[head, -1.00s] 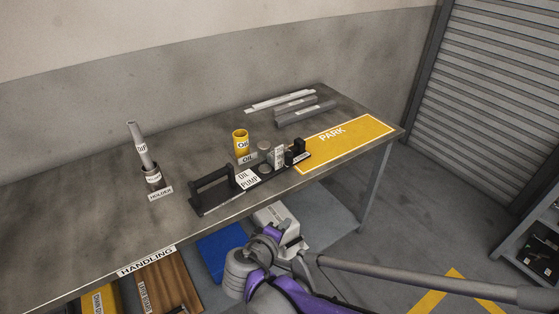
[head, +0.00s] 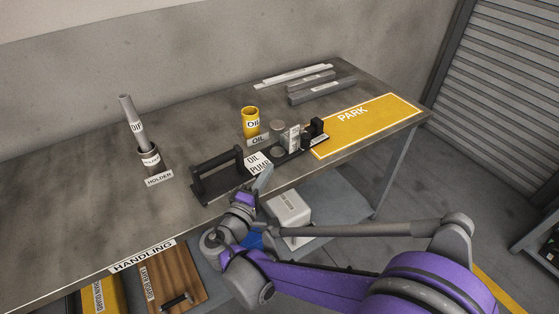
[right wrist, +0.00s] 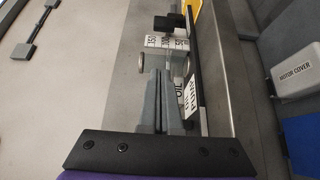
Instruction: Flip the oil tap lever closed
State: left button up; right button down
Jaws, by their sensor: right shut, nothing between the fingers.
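The oil pump unit is a black base with an upright handle frame (head: 217,173) at its left end and an "OIL PUMP" label (head: 257,163). Grey cylinders (head: 277,130), a white-labelled part (head: 294,138) and a black block (head: 317,127) stand toward its right end. I cannot tell which part is the tap lever or how it is set. My right gripper (head: 265,175) is shut and empty, at the bench's front edge by the pump label. In the right wrist view, its closed fingers (right wrist: 162,88) point toward the labelled part (right wrist: 166,42) and black block (right wrist: 168,23). My left gripper is out of view.
A yellow oil can (head: 250,124) stands behind the pump. A holder (head: 150,160) with an oil tube is at the left. The yellow PARK area (head: 370,122) is clear. Metal bars (head: 320,92) lie behind it. A motor cover (head: 288,213) sits below the bench.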

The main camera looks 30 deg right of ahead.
jog(key=b+x, duration=0.1)
jog(key=x, duration=0.7)
jog(key=shift+w+d+f, duration=0.1)
jog(key=shift+w+d, duration=0.15)
jog(key=shift+d, duration=0.1)
jog(key=shift+s+d, duration=0.1)
jog(key=shift+d, duration=2)
